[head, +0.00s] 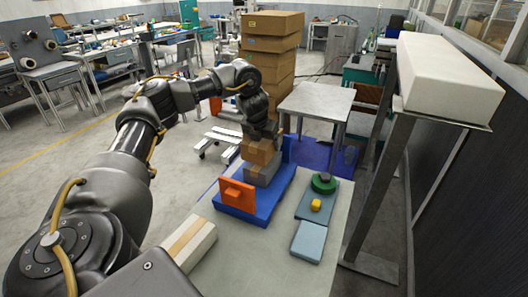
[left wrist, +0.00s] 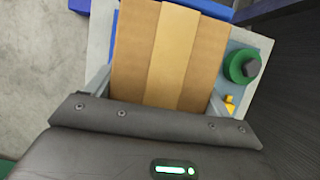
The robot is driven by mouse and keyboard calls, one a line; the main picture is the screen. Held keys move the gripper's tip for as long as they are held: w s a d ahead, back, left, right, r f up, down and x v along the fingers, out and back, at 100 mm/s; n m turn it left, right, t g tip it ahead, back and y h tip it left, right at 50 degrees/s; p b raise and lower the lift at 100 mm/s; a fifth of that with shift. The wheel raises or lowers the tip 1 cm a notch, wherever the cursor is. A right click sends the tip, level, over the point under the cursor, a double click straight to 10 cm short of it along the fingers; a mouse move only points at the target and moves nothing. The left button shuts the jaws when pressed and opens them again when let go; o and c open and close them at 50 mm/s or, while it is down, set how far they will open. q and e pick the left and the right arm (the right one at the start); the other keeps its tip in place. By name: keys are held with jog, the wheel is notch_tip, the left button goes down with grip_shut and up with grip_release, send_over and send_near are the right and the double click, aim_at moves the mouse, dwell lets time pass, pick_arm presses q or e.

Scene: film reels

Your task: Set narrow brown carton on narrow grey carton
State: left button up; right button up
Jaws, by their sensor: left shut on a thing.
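The narrow brown carton (head: 258,151) is held by my left gripper (head: 262,136), whose fingers are shut on its two sides. In the left wrist view the brown carton (left wrist: 170,50), with a paler tape strip, fills the space between the fingers of my left gripper (left wrist: 160,98). The narrow grey carton (head: 261,174) stands on a blue tray (head: 262,212), directly below the brown carton. The two cartons look stacked with no clear gap, but I cannot tell whether they touch. The grey carton is hidden in the wrist view. My right gripper is not in view.
An orange block (head: 238,194) stands at the tray's left front. Right of the tray are a green round piece (head: 324,183), a yellow piece (head: 316,205) and a light blue box (head: 308,241). A pale taped carton (head: 190,243) lies at the front left. Tall stacked boxes (head: 270,45) stand behind.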

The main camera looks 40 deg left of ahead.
pick_arm(q)
jog(key=shift+s+p+x, duration=0.15)
jog(key=shift+p+x, duration=0.15)
jog(key=shift+x, duration=0.45)
jog(key=shift+s+p+x, duration=0.15)
jog(key=shift+p+x, duration=0.15)
jog(key=shift+x, duration=0.45)
jog(key=shift+f, duration=0.5)
jog(key=o, duration=1.3)
jog(key=shift+c, duration=0.2)
jog(key=shift+d+r, duration=0.1)
jog(key=shift+r, duration=0.05)
